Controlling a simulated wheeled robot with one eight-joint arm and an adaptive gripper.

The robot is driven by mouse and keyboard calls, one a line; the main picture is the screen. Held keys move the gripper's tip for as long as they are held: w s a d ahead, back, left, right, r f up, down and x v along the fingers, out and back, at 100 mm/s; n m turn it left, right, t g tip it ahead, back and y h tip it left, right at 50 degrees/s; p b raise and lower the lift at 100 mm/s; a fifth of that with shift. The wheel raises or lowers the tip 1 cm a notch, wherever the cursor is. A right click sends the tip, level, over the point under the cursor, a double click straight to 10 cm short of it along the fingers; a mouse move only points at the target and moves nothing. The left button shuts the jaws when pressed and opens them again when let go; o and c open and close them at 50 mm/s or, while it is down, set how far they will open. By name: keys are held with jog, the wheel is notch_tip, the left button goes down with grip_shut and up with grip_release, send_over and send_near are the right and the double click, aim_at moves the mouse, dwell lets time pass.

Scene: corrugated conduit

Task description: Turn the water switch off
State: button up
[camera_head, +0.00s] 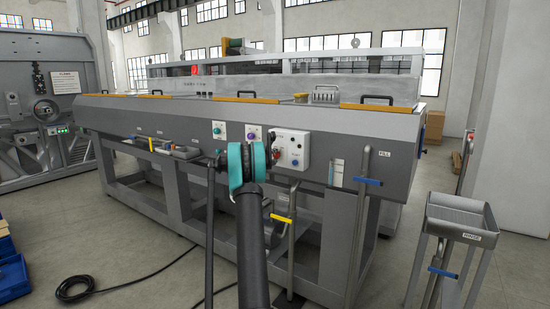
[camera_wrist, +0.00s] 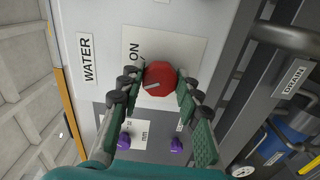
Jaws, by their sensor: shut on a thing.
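The water switch is a red, many-sided knob (camera_wrist: 159,77) in the wrist view, on a pale plate (camera_wrist: 188,50) marked "ON". A "WATER" label (camera_wrist: 88,60) is to its left. A short pale mark shows on the knob's face, near its lower left edge. My gripper (camera_wrist: 157,82) is shut on the knob, one finger on each side. In the head view my gripper (camera_head: 271,148) reaches the left edge of the white control box (camera_head: 293,150), and my arm hides most of the contact. I cannot make out the red knob there.
Two purple knobs (camera_wrist: 177,144) are below the red one in the wrist view. A pipe with a "DRAIN" label (camera_wrist: 293,82) runs on the right. In the head view a blue-handled pipe (camera_head: 367,181) and a yellow-handled pipe (camera_head: 282,218) stand before the long grey machine (camera_head: 356,143).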

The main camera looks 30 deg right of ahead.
jog(key=shift+n, duration=0.5)
jog(key=o, duration=1.1)
jog(key=shift+o, duration=0.2)
jog(key=v, duration=1.2)
jog(key=shift+f, duration=0.1)
